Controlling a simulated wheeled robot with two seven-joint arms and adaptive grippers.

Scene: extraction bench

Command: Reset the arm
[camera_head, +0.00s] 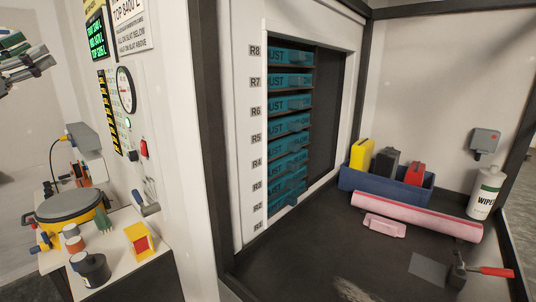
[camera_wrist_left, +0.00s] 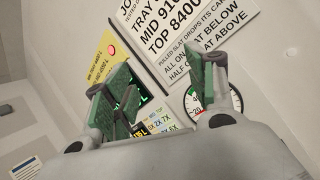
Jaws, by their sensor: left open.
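My left gripper (camera_head: 17,50) is at the upper left edge of the head view, raised in the air left of the wall panel and partly cut off by the frame. In the left wrist view its two green-padded fingers (camera_wrist_left: 166,92) stand apart with nothing between them. Behind them are a printed wall sign (camera_wrist_left: 185,35) and a round dial (camera_wrist_left: 234,103), partly hidden by the fingers. My right gripper is in neither view.
A rack of teal trays (camera_head: 290,103) stands in the middle. At right are a blue bin (camera_head: 352,182), a pink roll (camera_head: 420,214), a wipes bottle (camera_head: 485,193) and a red-handled tool (camera_head: 490,271). At left, a side table (camera_head: 125,275) holds a round yellow-sided pan (camera_head: 68,207).

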